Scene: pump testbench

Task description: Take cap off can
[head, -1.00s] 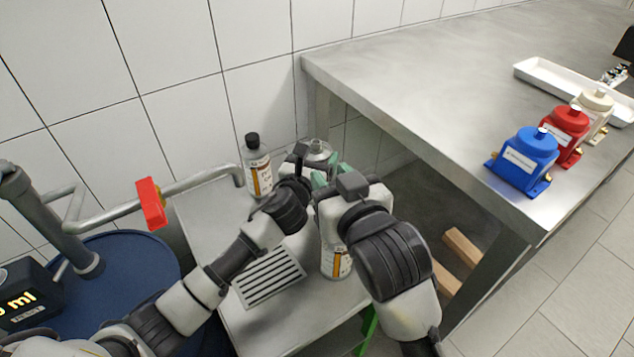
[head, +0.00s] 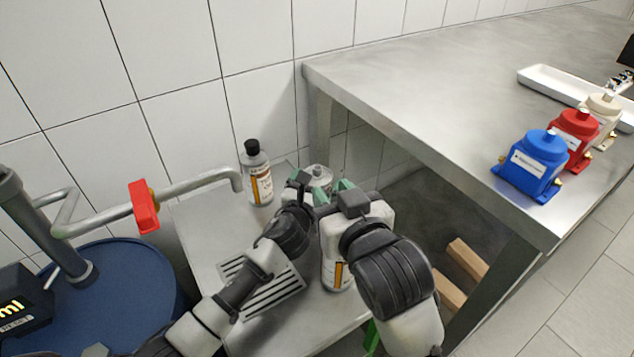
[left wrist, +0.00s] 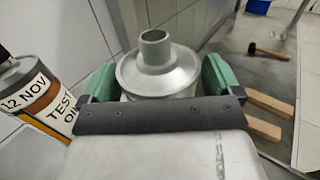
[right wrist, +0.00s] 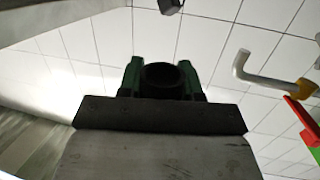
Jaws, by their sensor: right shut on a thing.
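The can, with a white-orange label (head: 337,273), stands upright at the low bench's front right. Its silver sloped top (left wrist: 157,72) and bare open neck (left wrist: 155,48) show in the left wrist view. My left gripper (left wrist: 158,85) has its green pads against both sides of the can's shoulder. My right gripper (right wrist: 163,80) is shut on a dark round cap (right wrist: 162,77), clear of the neck in the left wrist view. In the head view the two grippers (head: 297,183) (head: 347,190) are close together and hide much of the can.
A capped oil bottle (head: 257,178) stands behind, by the wall. A pipe (head: 190,188) with a red handle (head: 143,207) reaches in over the blue drum (head: 110,275). A steel table (head: 420,95) with several coloured pumps stands close on the right. A slotted grate (head: 262,290) lies in front.

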